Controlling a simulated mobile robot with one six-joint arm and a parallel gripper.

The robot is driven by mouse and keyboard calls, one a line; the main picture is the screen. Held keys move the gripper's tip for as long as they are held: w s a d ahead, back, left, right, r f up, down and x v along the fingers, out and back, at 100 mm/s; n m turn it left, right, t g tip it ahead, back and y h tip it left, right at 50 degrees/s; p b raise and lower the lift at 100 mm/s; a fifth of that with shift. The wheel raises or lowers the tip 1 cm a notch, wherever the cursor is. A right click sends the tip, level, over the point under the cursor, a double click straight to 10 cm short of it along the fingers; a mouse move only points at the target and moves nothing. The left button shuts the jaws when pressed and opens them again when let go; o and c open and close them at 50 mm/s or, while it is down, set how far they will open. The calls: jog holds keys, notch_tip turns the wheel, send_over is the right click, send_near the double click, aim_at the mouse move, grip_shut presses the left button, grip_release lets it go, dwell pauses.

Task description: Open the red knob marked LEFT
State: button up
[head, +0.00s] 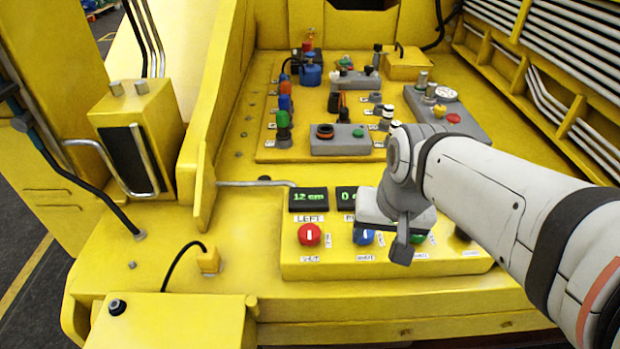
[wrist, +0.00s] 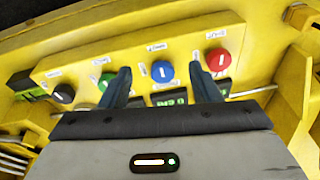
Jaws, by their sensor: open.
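The red knob (head: 309,235) marked LEFT is round with a white line on its face, which stands upright in the head view. It sits on the yellow panel (head: 330,269) under a green-lit display (head: 309,199) reading 12 cm. The red knob also shows in the wrist view (wrist: 217,60), to the right of the fingers. My gripper (head: 401,245) is over the panel, right of the red knob and apart from it. In the wrist view my gripper (wrist: 162,80) is open, its two dark fingers on either side of the blue knob (wrist: 163,72), with nothing held.
The blue knob also shows in the head view (head: 363,236), just left of my gripper. A green knob (wrist: 105,82) and a black knob (wrist: 64,93) continue the row. Behind are valves and a grey control box (head: 340,140). A yellow side wall (head: 205,190) rises at the left.

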aim_at(310, 230)
jog(key=shift+o, duration=0.9)
jog(key=w+a+f+m+g+y+b, duration=0.1)
jog(key=w+a+f+m+g+y, duration=0.2)
jog(key=w+a+m, duration=0.4)
jog(key=w+m+g, duration=0.1)
jog(key=w+m, duration=0.3)
jog(key=w, duration=0.1)
jog(key=shift+a+f+m+y, duration=0.3)
jog(key=shift+a+f+y, duration=0.05)
jog(key=shift+a+y, duration=0.05)
jog(key=x, duration=0.8)
jog(key=shift+w, duration=0.1)
jog(key=shift+r, duration=0.1)
jog(key=shift+c, duration=0.4)
jog(key=c, duration=0.9)
